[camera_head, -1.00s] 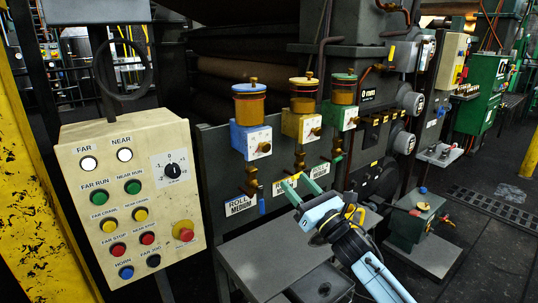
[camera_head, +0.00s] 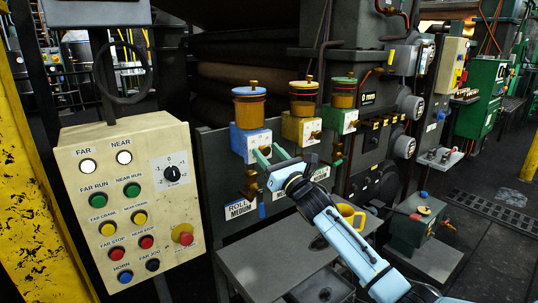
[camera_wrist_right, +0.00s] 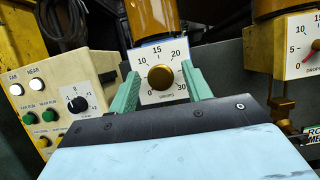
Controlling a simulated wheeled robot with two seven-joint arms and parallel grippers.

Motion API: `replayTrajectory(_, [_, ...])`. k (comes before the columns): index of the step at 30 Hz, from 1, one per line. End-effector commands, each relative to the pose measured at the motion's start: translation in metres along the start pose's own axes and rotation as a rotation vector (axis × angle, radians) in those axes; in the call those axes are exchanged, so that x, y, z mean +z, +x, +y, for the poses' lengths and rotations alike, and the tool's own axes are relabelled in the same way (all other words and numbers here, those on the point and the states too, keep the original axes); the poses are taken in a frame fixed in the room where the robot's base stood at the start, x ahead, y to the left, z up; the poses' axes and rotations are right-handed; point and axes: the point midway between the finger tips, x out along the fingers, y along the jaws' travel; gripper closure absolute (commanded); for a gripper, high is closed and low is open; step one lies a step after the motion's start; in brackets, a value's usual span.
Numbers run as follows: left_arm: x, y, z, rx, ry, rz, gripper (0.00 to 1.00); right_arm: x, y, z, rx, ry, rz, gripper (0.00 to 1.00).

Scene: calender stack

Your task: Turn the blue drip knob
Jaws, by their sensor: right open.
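The blue drip oiler (camera_head: 240,142) has an amber cup with a blue lid and a white dial face on its blue box. Its brass knob (camera_wrist_right: 161,77) shows in the right wrist view at the centre of a dial marked from 0 to 30 drops. My right gripper (camera_head: 271,152) is open in front of this dial. In the right wrist view its green fingers (camera_wrist_right: 162,88) stand on either side of the knob, with gaps to it. In the head view the fingers partly cover the dial, and the knob is hard to make out. My left gripper is not in view.
A yellow oiler (camera_head: 302,129) and a green oiler (camera_head: 342,118) stand to the right of the blue one. A cream control panel (camera_head: 132,200) is at left. A grey table (camera_head: 255,265) with a yellow mug (camera_head: 350,216) lies below.

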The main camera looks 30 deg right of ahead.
Motion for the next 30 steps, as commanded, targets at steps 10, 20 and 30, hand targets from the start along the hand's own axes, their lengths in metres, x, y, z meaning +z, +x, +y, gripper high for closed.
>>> replayTrajectory(10, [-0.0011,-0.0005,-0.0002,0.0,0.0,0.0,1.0,0.0,0.0024,-0.0002,0.0,0.0,0.0,0.53])
replayTrajectory(20, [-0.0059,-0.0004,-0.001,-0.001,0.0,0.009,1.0,0.0001,0.0022,-0.0001,0.0,0.0,0.0,0.94])
replayTrajectory(30, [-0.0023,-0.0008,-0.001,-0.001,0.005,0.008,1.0,0.0007,0.0025,0.0006,-0.025,0.061,-0.001,0.94])
